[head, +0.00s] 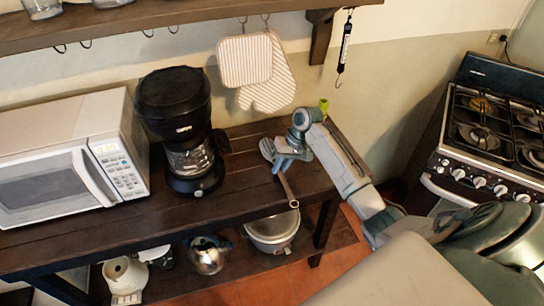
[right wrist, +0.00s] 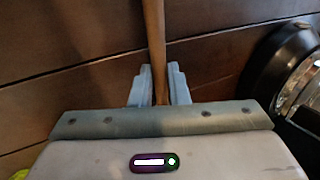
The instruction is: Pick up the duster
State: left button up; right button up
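The duster shows as a thin brown wooden handle (head: 287,188) near the front right of the dark wooden counter. Its near end lies by the counter's front edge. In the right wrist view the handle (right wrist: 154,40) runs up between the two pale blue fingers. My right gripper (head: 280,157) points down over it, and in the right wrist view its fingers (right wrist: 160,88) press close on both sides of the handle. The duster's far part is hidden beneath the gripper. My left gripper is not in view.
A black coffee maker (head: 178,125) stands left of my right gripper, with a white microwave (head: 70,158) farther left. A yellow-green thing (head: 324,106) stands behind the arm. Oven mitts (head: 255,65) hang above. A stove (head: 490,130) is at right. Pots sit on the lower shelf.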

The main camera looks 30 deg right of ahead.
grip_shut()
jog(key=shift+r, duration=0.15)
jog(key=shift+r+b, duration=0.4)
jog(key=shift+r, duration=0.2)
jog(key=shift+s+d+r+b, duration=0.1)
jog(key=shift+s+r+b, duration=0.1)
jog(key=shift+r+b, duration=0.6)
jog(key=s+d+r+b, duration=0.1)
jog(key=s+r+b, duration=0.1)
jog(key=s, duration=1.3)
jog(key=shift+s+d, duration=0.15)
jog(key=shift+s, duration=0.1)
